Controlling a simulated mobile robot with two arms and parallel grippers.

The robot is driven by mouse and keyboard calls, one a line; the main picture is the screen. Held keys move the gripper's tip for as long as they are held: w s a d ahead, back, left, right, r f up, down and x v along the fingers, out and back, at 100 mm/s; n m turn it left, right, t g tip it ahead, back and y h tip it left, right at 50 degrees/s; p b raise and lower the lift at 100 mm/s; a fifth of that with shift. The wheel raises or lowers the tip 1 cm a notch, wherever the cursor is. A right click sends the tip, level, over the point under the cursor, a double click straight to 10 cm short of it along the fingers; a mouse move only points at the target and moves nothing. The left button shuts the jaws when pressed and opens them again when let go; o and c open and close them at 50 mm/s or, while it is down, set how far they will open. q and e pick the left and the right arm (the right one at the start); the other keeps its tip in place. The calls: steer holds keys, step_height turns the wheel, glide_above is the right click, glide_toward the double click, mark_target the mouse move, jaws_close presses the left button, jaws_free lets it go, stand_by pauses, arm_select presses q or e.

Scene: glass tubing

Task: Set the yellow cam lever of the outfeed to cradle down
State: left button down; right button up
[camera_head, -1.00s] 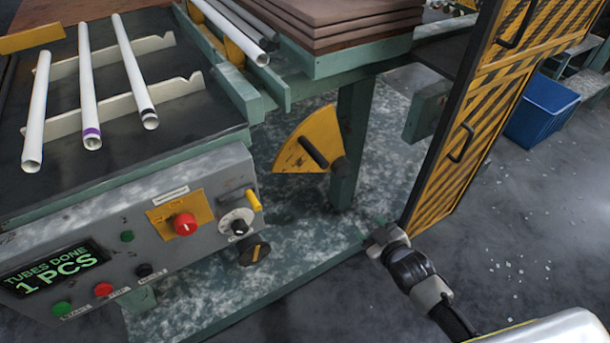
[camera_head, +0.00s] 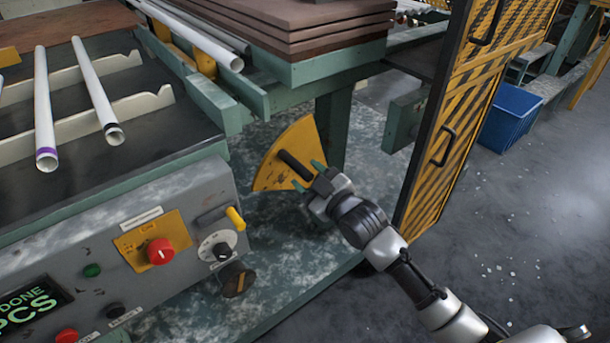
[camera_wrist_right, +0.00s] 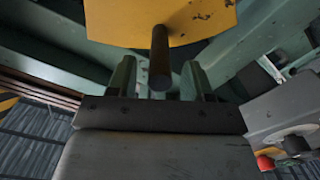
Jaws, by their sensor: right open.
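The yellow cam lever is a fan-shaped yellow plate (camera_head: 290,145) with a dark bar handle (camera_head: 293,163), beside the green leg under the outfeed. In the right wrist view the yellow plate (camera_wrist_right: 200,22) fills the top, and the dark handle (camera_wrist_right: 160,58) points toward the camera. My right gripper (camera_head: 308,175) is open at the handle's lower end. In the right wrist view its two green fingers (camera_wrist_right: 159,76) stand on either side of the handle, with gaps visible. My left gripper is out of view.
The grey control panel (camera_head: 185,215) with a red knob (camera_head: 159,251) and a small yellow-tipped lever (camera_head: 236,219) is left of the gripper. A striped yellow-black gate (camera_head: 455,120) stands close on the right. White tubes (camera_head: 97,90) lie on the rack at left.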

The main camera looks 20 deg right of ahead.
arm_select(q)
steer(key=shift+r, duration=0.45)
arm_select(e)
steer(key=shift+x, duration=0.8)
jaws_close()
